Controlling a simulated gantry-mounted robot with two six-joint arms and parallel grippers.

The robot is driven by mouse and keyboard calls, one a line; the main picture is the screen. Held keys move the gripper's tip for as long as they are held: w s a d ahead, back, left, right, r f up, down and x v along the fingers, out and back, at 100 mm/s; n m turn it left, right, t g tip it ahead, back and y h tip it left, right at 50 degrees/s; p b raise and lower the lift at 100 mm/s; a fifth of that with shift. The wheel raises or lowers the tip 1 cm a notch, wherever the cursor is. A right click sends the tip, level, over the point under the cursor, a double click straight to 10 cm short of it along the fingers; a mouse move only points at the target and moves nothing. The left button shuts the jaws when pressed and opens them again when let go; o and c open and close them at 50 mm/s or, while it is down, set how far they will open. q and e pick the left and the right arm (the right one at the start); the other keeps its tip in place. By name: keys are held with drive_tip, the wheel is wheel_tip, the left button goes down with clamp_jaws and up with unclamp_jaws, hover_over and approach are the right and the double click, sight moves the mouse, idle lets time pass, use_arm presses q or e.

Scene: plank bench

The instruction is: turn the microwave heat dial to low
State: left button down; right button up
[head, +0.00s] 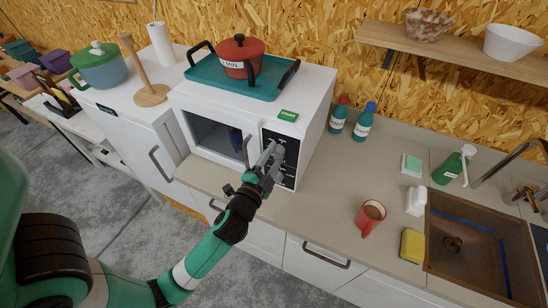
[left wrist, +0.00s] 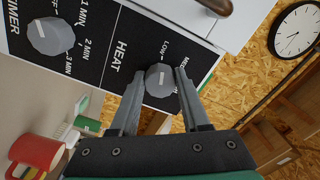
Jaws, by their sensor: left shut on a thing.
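The white microwave (head: 318,101) stands on the bench with a black control panel on its right side. In the left wrist view the grey heat dial (left wrist: 160,82) sits under the word HEAT, with LOW and part of MED printed beside it. A pale mark shows on its face; I cannot tell surely which setting it points at. My left gripper (head: 272,154) is at the panel, its two fingers on either side of the heat dial and shut on it. The grey timer dial (left wrist: 50,36) is apart from the fingers. My right gripper is not in view.
A teal tray (head: 208,72) with a red pot (head: 240,56) lies on the microwave. A green start button (head: 288,115) is on its top edge. A red mug (head: 369,219), bottles and a sink stand to the right.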

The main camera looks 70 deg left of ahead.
use_arm(q)
drive_tip(key=shift+n, duration=0.4)
drive_tip(key=shift+c, duration=1.9)
unclamp_jaws()
drive_tip(key=b+v, duration=0.2)
drive_tip(key=v, duration=0.9)
drive_tip(key=shift+s+d+b, duration=0.2)
drive_tip(key=shift+b, duration=0.1)
